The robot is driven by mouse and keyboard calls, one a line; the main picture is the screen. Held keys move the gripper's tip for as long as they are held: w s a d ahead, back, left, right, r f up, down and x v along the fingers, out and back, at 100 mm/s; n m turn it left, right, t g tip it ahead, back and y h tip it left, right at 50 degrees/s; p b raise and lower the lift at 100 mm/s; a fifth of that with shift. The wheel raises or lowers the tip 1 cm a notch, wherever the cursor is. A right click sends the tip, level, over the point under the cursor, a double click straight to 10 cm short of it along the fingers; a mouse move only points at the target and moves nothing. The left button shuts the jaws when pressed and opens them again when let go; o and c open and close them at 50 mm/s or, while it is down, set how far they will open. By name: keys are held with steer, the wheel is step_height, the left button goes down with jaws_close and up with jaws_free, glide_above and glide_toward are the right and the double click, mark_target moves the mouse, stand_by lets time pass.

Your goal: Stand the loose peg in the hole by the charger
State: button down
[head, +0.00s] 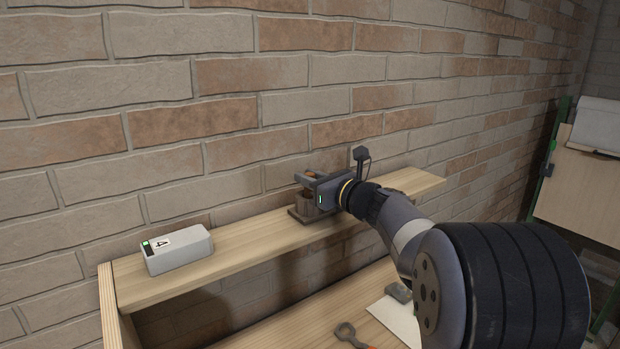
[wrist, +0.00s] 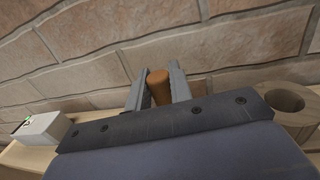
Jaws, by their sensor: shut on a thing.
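The peg (wrist: 158,88) is a short orange-brown cylinder. My gripper (wrist: 158,78) is shut on it, one grey finger on each side, and the peg's end shows between them in the wrist view. In the head view my gripper (head: 308,182) is over the shelf, with only a bit of the peg showing. A brown block with a round hole (wrist: 287,99) shows at the right of the wrist view; the hole looks empty. The charger (head: 178,250), a pale grey box with a green light, sits left on the shelf.
The wooden shelf (head: 240,258) runs along the brick wall (head: 170,120), close behind my gripper. The shelf is clear between charger and block. On the lower bench lie a tool with a ring end (head: 347,332) and a white sheet (head: 397,318).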

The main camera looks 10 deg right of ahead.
steer(key=shift+f+b, duration=0.55)
steer(key=shift+f, duration=0.2)
steer(key=shift+f, duration=0.1)
steer(key=c, duration=1.2)
jaws_free()
steer(key=b+v, duration=0.2)
steer(key=v, duration=0.8)
steer(key=shift+s+d, duration=0.2)
steer(key=shift+s, duration=0.15)
steer(key=shift+w, duration=0.1)
